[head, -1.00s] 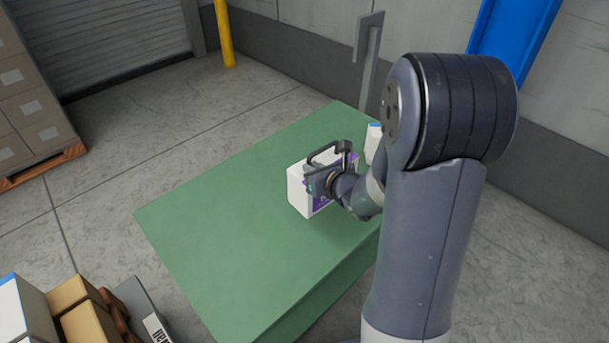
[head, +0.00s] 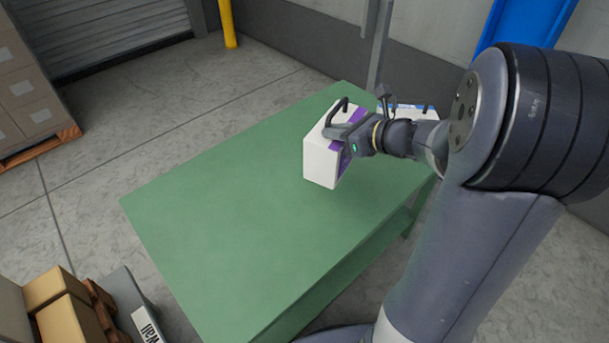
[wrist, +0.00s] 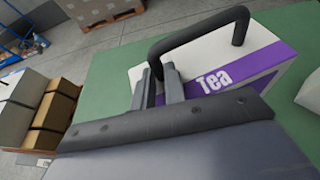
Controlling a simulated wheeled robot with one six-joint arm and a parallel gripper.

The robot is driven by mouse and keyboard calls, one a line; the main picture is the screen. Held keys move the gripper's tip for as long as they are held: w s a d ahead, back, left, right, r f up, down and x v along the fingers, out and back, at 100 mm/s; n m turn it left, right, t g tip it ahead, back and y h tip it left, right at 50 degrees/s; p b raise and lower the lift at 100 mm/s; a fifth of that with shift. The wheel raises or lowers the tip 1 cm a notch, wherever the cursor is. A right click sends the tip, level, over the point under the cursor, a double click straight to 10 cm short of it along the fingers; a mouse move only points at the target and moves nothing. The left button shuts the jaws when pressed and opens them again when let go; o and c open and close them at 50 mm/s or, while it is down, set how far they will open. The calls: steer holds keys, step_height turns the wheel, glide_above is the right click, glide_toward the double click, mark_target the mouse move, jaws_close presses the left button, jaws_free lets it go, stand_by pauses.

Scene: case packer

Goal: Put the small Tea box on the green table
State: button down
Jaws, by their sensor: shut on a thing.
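The Tea box (head: 321,162) is white with a purple band and a dark handle on top. In the wrist view its side (wrist: 232,75) reads "Tea". My gripper (head: 343,130) is shut on the Tea box; the wrist view shows its two fingers (wrist: 158,86) at the box's handle side. The box is over the right half of the green table (head: 220,210). I cannot tell whether its underside touches the tabletop. My gripper partly hides the box's right side in the head view.
A second white box with a blue marking (head: 408,111) is at the table's far right, partly behind my arm. A grey post (head: 378,45) stands behind the table. Stacked brown cartons (head: 62,300) are at the lower left. The table's left half is clear.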

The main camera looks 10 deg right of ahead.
mark_target(340, 171)
steer(key=shift+s+d+f+n+g+y+b, duration=0.3)
steer(key=shift+s+d+f+n+y+b, duration=0.1)
steer(key=shift+s, duration=0.3)
steer(key=f+b, duration=0.1)
steer(key=f, duration=0.4)
steer(key=shift+s+f+b, duration=0.1)
steer(key=shift+s+b, duration=0.1)
steer(key=shift+b, duration=0.2)
steer(key=shift+f+b, duration=0.7)
steer(key=shift+f, duration=1.65)
steer(key=shift+f, duration=0.2)
steer(key=c, duration=1.9)
jaws_free()
steer(key=o, duration=0.4)
steer(key=shift+o, duration=0.2)
